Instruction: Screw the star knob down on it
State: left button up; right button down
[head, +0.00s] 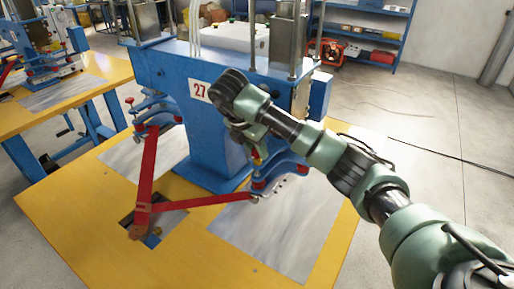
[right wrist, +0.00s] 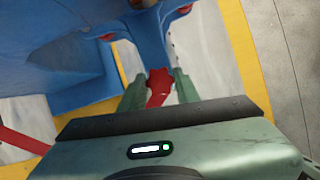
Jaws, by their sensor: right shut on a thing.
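A red star knob (right wrist: 158,84) is between the two green fingers of my right gripper (right wrist: 159,92) in the right wrist view. The fingers are closed on its sides. A blue bracket (right wrist: 150,35) of the machine lies just beyond the knob; whether the knob touches it or is threaded on it is hidden. In the head view my right gripper (head: 256,153) reaches down beside the blue machine (head: 205,130), near its right-hand clamp (head: 287,168). The arm hides most of the knob there. My left gripper is not in view.
The machine stands on a yellow table (head: 75,205) with grey plates (head: 280,225). A red hinged strap (head: 149,170) crosses the table's front. A second blue machine (head: 45,45) stands at back left. Blue shelves (head: 365,18) are at the back; floor is clear at right.

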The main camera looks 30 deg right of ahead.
jog(key=m+p, duration=0.1)
jog(key=m, duration=0.1)
jog(key=m+g+p, duration=0.1)
jog(key=p, duration=0.1)
jog(key=shift+w+r+m, duration=0.1)
jog(key=shift+r+m, duration=0.3)
jog(key=shift+f+m+g, duration=0.1)
jog(key=shift+m+g, duration=0.3)
jog(key=shift+m, duration=0.1)
jog(key=shift+f+m, duration=0.2)
jog(key=shift+m, duration=0.2)
jog(key=c, duration=1.1)
grip_release()
jog(key=shift+o, duration=0.2)
